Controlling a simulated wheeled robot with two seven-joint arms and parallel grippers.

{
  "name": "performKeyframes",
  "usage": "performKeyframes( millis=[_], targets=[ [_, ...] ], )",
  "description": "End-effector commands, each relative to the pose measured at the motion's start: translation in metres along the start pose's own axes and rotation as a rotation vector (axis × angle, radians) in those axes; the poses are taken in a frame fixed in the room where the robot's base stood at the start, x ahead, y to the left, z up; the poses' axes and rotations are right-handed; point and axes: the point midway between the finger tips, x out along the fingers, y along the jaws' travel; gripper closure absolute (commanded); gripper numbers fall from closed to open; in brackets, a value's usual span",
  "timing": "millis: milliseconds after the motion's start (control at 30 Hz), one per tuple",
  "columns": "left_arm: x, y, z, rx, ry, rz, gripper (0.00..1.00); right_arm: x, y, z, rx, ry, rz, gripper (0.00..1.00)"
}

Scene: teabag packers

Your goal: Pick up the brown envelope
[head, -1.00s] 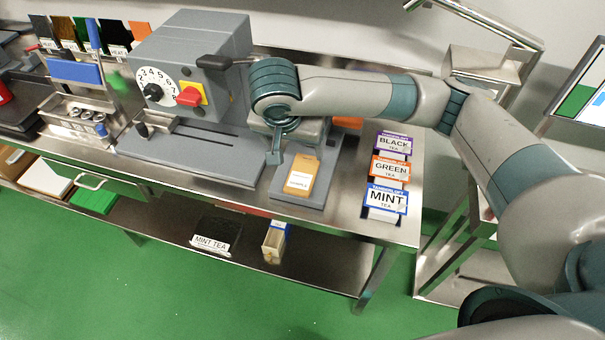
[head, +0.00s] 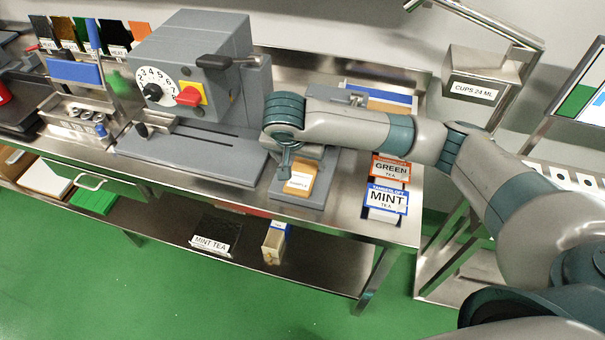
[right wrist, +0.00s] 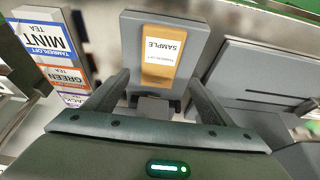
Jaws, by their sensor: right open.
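The brown envelope (head: 301,183) has a white SAMPLE label and lies on a grey plate (head: 318,194) near the bench's front edge. It also shows in the right wrist view (right wrist: 160,78), ahead of my fingers. My right gripper (head: 285,170) is over the upper left edge of the envelope in the head view. In the right wrist view its two fingers (right wrist: 160,88) are spread wide with nothing between them gripped. I cannot tell the exact height of the fingertips above the envelope. My left gripper is not in view.
A grey machine (head: 195,65) with a dial and red knob stands left of the plate. A lower shelf (head: 330,262) runs below the bench.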

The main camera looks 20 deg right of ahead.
Motion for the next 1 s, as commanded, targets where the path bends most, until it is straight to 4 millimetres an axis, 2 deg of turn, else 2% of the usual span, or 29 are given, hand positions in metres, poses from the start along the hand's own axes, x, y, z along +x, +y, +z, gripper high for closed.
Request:
performKeyframes(
  millis=[267, 433, 633, 1000],
  targets=[
    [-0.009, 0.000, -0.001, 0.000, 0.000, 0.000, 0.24, 0.009, 0.002, -0.002, 0.000, -0.001, 0.003, 0.23],
    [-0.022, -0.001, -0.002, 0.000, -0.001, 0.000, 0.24, 0.028, 0.004, -0.003, 0.000, 0.000, 0.004, 0.23],
    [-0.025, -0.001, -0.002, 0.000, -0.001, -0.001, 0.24, 0.049, 0.003, -0.002, 0.000, -0.001, 0.001, 0.23],
    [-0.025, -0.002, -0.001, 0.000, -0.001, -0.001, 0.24, 0.052, 0.003, -0.001, 0.000, 0.000, 0.000, 0.23]
  ],
)
